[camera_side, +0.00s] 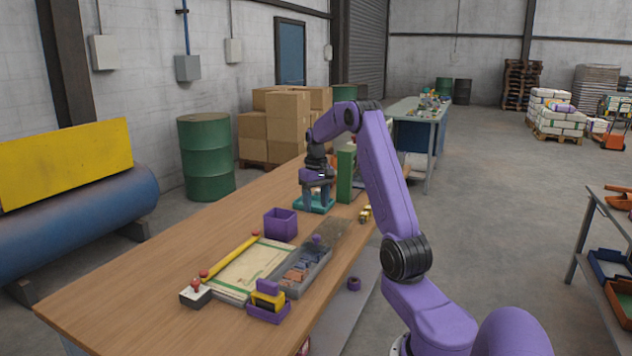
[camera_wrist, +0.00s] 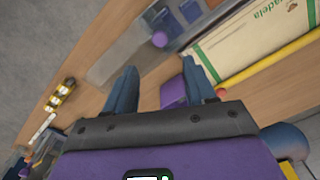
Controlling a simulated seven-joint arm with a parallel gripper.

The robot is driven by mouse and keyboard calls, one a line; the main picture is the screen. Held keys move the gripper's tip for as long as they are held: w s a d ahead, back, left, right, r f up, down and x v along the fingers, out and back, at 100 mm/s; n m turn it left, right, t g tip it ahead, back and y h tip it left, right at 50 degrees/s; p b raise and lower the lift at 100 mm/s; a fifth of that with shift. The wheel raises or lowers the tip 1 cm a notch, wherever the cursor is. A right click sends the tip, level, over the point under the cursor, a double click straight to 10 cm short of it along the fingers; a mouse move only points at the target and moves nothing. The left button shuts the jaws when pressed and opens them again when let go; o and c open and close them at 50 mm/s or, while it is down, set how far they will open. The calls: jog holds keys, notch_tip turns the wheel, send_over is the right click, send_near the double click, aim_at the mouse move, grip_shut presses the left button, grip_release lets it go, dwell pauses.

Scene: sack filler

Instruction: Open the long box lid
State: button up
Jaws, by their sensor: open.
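The long box (camera_side: 300,280) is a grey tray on the wooden table, with small brown and blue pieces showing in its near part. A greyish see-through lid (camera_side: 331,233) lies over its far part, with a purple knob (camera_side: 316,239). In the wrist view the lid (camera_wrist: 120,48) and knob (camera_wrist: 159,39) lie beyond my fingertips. I cannot tell how the lid is seated. My gripper (camera_side: 317,207) is open, pointing down over a teal tray (camera_side: 314,204), behind the long box.
A purple open bin (camera_side: 280,224) stands between gripper and sack (camera_side: 247,268). A yellow bar (camera_side: 232,255) lies along the sack. A green block (camera_side: 345,175) stands beside my gripper. Yellow-black pieces (camera_side: 365,214) lie near the table edge. A purple holder (camera_side: 267,307) is at the front.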

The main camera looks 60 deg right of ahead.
notch_tip(320, 180, up, 7)
dwell(0.3)
dwell(0.4)
jog(key=w+a+n, duration=0.2)
jog(key=a, duration=0.7)
jog(key=w+a+n, duration=0.2)
jog(key=a+n, duration=0.1)
jog(key=a, duration=0.6)
jog(key=s+a+n, duration=0.4)
jog(key=a, duration=1.1)
jog(key=s+a+f+n, duration=0.2)
jog(key=s+a+n, duration=0.3)
jog(key=s+a, duration=0.6)
jog(key=s+f+n, duration=0.3)
jog(key=s+n, duration=0.1)
jog(key=s, duration=0.9)
jog(key=shift+s+f+n, duration=0.3)
jog(key=shift+s, duration=0.1)
